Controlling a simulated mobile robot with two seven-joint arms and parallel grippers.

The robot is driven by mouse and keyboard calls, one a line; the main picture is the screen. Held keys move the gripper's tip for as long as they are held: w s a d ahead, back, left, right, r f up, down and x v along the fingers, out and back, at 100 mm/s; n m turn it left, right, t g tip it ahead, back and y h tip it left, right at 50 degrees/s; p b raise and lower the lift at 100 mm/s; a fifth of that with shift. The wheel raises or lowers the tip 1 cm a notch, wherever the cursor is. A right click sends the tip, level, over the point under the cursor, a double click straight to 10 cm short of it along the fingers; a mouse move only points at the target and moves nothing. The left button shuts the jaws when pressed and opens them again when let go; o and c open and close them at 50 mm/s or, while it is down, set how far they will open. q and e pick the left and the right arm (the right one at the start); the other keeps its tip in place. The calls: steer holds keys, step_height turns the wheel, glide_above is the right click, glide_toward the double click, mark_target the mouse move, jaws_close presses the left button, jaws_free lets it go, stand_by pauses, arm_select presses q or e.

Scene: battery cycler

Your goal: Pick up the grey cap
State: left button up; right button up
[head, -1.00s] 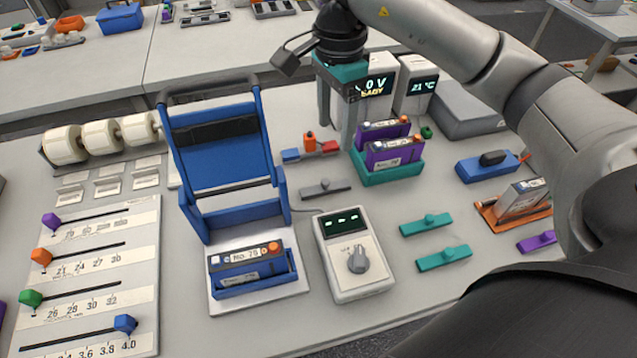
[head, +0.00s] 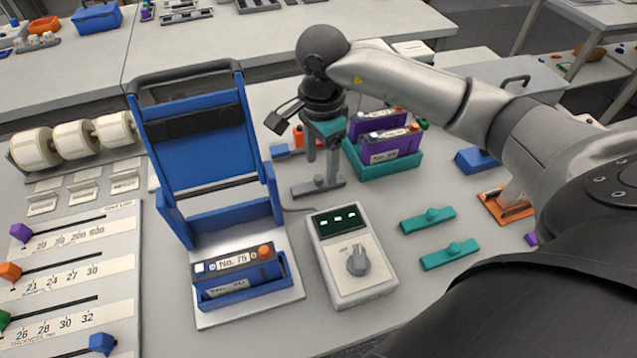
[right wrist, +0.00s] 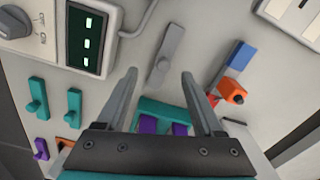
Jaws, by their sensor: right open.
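The grey cap (head: 304,190) is a flat grey bar with a small knob on top. It lies on the table behind the meter with the dial and to the right of the blue press. My right gripper (head: 322,170) is open, points down and is over the cap, hiding part of it. In the right wrist view the cap (right wrist: 166,58) lies just beyond the open fingertips (right wrist: 159,74), in line with the gap between them. Nothing is between the fingers. My left gripper is not in view.
The dial meter (head: 352,258) stands in front of the cap. A teal tray (head: 392,172) with purple batteries is to the right, close to my gripper. Two teal caps (head: 428,220) lie at right. The blue press (head: 205,150) stands at left with a battery in its base.

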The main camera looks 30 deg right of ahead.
mark_target(320, 177)
steer(key=f, duration=0.5)
steer(key=shift+w, duration=0.25)
steer(key=shift+c, duration=0.2)
jaws_close()
